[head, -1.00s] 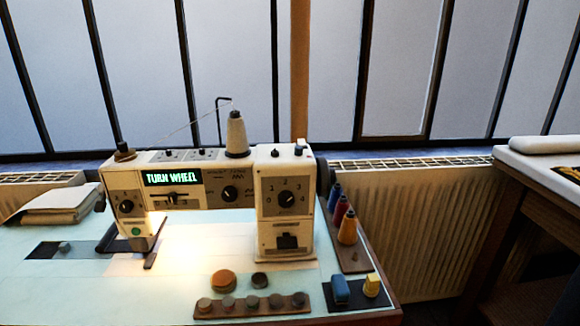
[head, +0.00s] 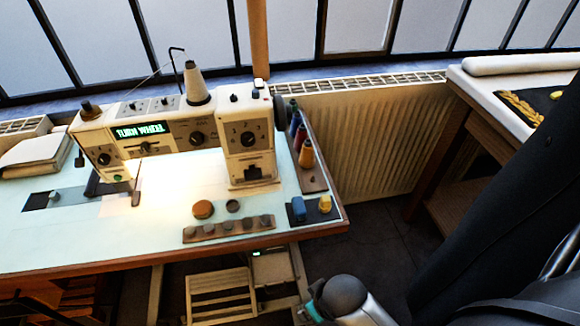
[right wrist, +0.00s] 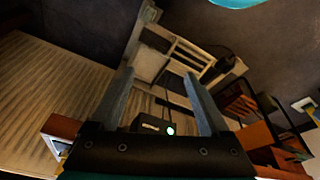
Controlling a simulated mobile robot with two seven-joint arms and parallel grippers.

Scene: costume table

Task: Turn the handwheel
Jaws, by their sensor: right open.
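The cream sewing machine (head: 180,135) stands on the pale table in the head view, its green display reading "TURN WHEEL". The dark handwheel (head: 281,111) is on the right end of the machine, seen nearly edge-on and partly hidden by the housing. My right gripper (right wrist: 158,78) shows in the right wrist view, its two fingers wide apart with nothing between them. It points at the wooden frame and floor area, away from the handwheel. In the head view part of my right arm shows at the bottom, below the table's front edge. My left gripper is not in view.
Thread spools (head: 304,150) stand close to the right of the handwheel. A button strip (head: 229,229) and blue and yellow blocks (head: 299,208) lie near the table's front. A radiator (head: 360,130) is behind. A second table (head: 490,95) stands at right, with floor between.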

